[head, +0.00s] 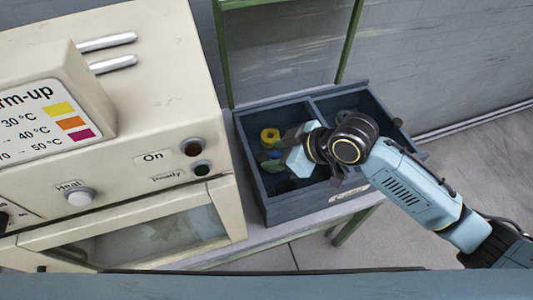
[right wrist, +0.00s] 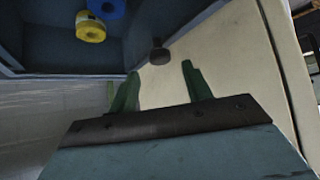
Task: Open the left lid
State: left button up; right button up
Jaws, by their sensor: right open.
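A cream machine (head: 150,75) fills the left of the head view. On its top are two metal bar handles (head: 108,52); I cannot tell whether they belong to a lid. A windowed front panel (head: 150,230) sits low on the machine and looks closed. My right gripper (head: 293,150) is above the blue-grey bin, just right of the machine. In the right wrist view its two green fingers (right wrist: 160,88) are apart with nothing between them. They point at the machine's cream surface (right wrist: 225,60), with a dark knob (right wrist: 158,52) beyond them. My left gripper is not in view.
The two-compartment bin (head: 320,205) stands on a green-framed table beside the machine. It holds a yellow spool (head: 270,137) and other small parts, partly hidden by my right arm. A grey wall is behind. Floor is clear at right.

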aim_at(263, 157)
jog(key=shift+x, duration=2)
jog(key=shift+c, duration=0.4)
grip_shut()
